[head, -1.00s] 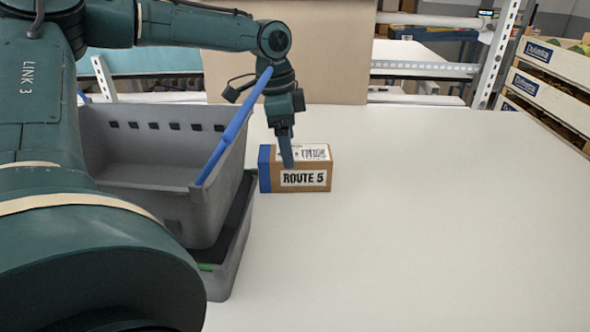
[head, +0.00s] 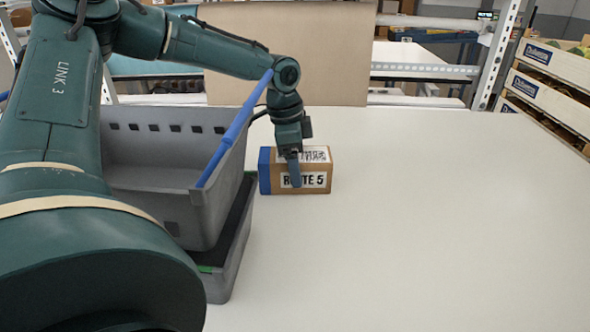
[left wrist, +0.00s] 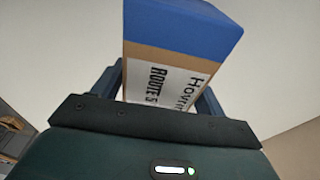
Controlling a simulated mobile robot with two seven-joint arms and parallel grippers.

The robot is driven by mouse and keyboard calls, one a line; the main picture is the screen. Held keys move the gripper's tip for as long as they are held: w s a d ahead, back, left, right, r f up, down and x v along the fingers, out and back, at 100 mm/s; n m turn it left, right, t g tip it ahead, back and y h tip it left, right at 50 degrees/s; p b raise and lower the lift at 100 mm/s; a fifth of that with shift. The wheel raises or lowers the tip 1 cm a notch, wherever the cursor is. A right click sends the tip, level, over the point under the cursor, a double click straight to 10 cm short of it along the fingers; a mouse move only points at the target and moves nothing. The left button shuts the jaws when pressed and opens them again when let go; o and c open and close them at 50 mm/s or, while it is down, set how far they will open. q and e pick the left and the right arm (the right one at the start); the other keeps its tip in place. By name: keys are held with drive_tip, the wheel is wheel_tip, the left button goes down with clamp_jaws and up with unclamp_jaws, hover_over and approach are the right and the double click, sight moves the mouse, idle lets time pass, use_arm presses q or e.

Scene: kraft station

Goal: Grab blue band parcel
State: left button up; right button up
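The blue band parcel (head: 318,183) is a brown box with a blue band at its left end, a "ROUTE 5" label on its front and a printed label on top. It lies on the white table beside the grey tote. My left gripper (head: 294,172) points down over it, with one finger in front of the label and the other hidden behind. In the left wrist view the parcel (left wrist: 180,35) lies between the two fingers, which look open with little gap at its sides. My right gripper is not in view.
A grey tote (head: 212,215) with a blue rim bar stands on another grey tote (head: 225,278), just left of the parcel. The white table (head: 430,240) is clear to the right and in front. Wooden crates (head: 545,75) stand at the far right. A brown panel (head: 330,60) stands behind.

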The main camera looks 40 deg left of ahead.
use_arm(q)
drive_tip(key=c, duration=0.8)
